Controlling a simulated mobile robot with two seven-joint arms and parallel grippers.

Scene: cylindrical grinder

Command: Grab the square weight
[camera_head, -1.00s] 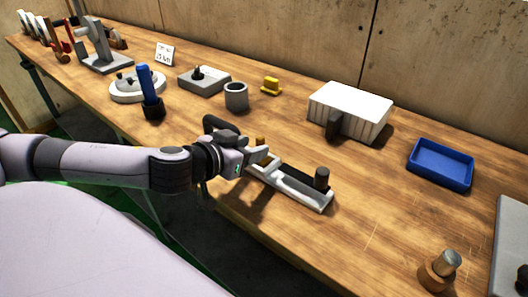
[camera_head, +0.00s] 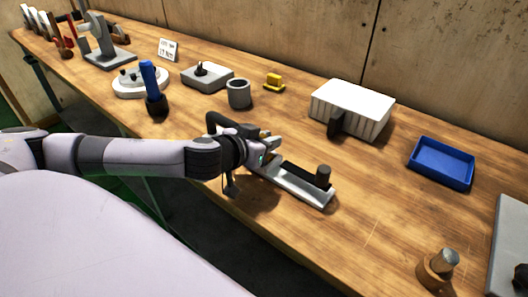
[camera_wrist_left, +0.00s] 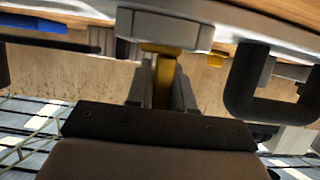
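A grey square block with a dark knob (camera_head: 207,75) sits toward the back left of the bench; it best fits the square weight. My left gripper (camera_head: 268,146) is well in front of it and to its right, at the left end of a pale channel-shaped fixture (camera_head: 305,190). My right gripper is not in view.
A grey cup (camera_head: 239,95), a blue-handled tool (camera_head: 151,85) and a round white base (camera_head: 140,84) stand near the block. A white ribbed box (camera_head: 350,105) and blue tray (camera_head: 441,163) are to the right. Bare wood lies right of the fixture.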

